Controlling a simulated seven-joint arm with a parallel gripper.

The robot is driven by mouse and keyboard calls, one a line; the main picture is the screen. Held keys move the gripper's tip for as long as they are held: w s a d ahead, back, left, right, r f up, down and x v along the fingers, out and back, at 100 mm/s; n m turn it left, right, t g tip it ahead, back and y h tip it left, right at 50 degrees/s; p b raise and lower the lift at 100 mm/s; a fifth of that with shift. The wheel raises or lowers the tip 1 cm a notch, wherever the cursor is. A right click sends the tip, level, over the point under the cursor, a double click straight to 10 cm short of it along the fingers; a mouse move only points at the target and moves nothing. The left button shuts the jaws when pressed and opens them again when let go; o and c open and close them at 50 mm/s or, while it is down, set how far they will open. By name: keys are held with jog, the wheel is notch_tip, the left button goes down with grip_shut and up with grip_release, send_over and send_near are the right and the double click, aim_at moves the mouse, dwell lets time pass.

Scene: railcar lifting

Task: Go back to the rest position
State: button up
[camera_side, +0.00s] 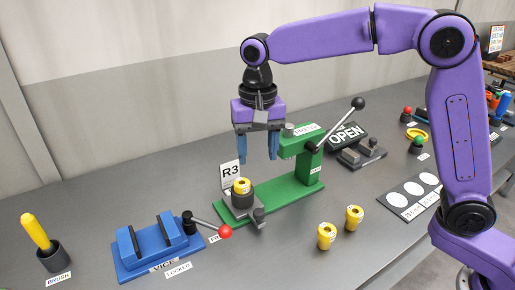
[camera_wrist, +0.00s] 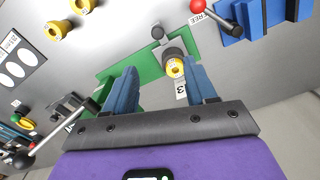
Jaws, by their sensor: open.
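My gripper (camera_side: 258,152) hangs above the left part of the green press (camera_side: 285,196) in the side view. Its two blue fingers point down, apart and with nothing between them. In the wrist view my gripper (camera_wrist: 163,85) also shows open. Below it, a yellow bushing (camera_side: 242,186) sits in a dark round holder (camera_side: 243,201) on the press base, beside the R3 sign (camera_side: 230,172). The same yellow bushing shows in the wrist view (camera_wrist: 174,67), close to the right finger in the picture.
A blue vice (camera_side: 155,248) with a red-knobbed lever stands at left, near a yellow-handled brush (camera_side: 36,231) in a cup. Two yellow bushings (camera_side: 327,236) (camera_side: 354,217) stand in front of the press. The press lever (camera_side: 337,124) rises right of my gripper, near an OPEN sign (camera_side: 347,135).

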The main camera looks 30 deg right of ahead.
jog(key=s+d+f+n, duration=0.3)
jog(key=s+d+n, duration=0.5)
jog(key=s, duration=0.6)
jog(key=s+d+f+n, duration=0.3)
jog(key=s+d+n, duration=0.5)
jog(key=s+d, duration=0.4)
jog(key=s, duration=0.2)
jog(key=shift+s+d+f, duration=0.2)
jog(key=shift+s+f, duration=0.05)
jog(key=shift+s, duration=0.15)
dwell(0.6)
